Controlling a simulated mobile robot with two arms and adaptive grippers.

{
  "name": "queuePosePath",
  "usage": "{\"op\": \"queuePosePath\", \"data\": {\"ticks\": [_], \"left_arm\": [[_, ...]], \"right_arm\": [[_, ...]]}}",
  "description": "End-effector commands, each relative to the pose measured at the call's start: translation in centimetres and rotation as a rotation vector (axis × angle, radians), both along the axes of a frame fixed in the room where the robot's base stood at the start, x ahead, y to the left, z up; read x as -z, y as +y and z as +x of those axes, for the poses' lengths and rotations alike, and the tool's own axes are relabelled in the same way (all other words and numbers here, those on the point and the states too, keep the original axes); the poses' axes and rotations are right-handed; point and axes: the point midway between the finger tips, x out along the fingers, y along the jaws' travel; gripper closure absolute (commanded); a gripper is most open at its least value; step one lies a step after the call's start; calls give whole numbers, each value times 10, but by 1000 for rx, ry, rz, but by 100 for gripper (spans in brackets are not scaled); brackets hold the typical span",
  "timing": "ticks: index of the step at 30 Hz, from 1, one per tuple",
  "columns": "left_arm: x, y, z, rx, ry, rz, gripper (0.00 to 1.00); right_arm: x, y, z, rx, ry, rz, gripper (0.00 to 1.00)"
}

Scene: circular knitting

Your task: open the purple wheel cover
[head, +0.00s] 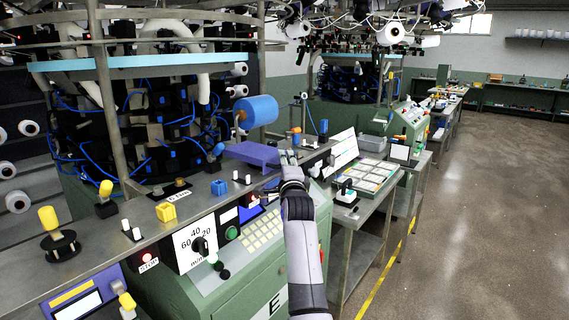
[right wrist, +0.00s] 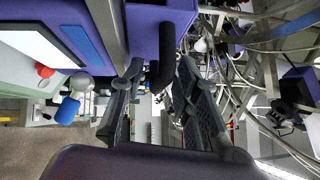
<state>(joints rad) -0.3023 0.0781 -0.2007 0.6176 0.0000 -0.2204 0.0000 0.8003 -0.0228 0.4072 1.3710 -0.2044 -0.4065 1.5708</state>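The purple wheel cover (head: 250,153) is a flat purple piece on the machine's front ledge, below a blue roll. In the right wrist view, a purple panel (right wrist: 148,35) carries a dark bent handle (right wrist: 166,60). My right gripper (head: 289,158) is just right of the cover in the head view. In the right wrist view my right gripper (right wrist: 161,72) is open, its fingers apart, with the handle's end showing between the fingertips. I cannot tell whether a finger touches it. My left gripper is not in view.
The blue roll (head: 257,111) stands above the cover. Several knobs and buttons line the ledge, among them a yellow cube (head: 166,212) and a blue cube (head: 219,187). A side table with a tray (head: 362,192) is to the right. The floor beyond is clear.

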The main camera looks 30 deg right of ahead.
Motion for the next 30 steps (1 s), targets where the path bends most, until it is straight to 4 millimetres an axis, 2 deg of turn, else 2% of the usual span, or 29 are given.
{"op": "queuePosePath", "data": {"ticks": [2, 14, 30], "left_arm": [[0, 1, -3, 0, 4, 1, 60], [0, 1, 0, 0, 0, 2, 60], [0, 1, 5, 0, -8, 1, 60]], "right_arm": [[0, 0, 0, 0, 0, 0, 72], [0, 0, 0, 0, 0, -1, 99], [2, 0, 0, -1, 2, 2, 100]]}}
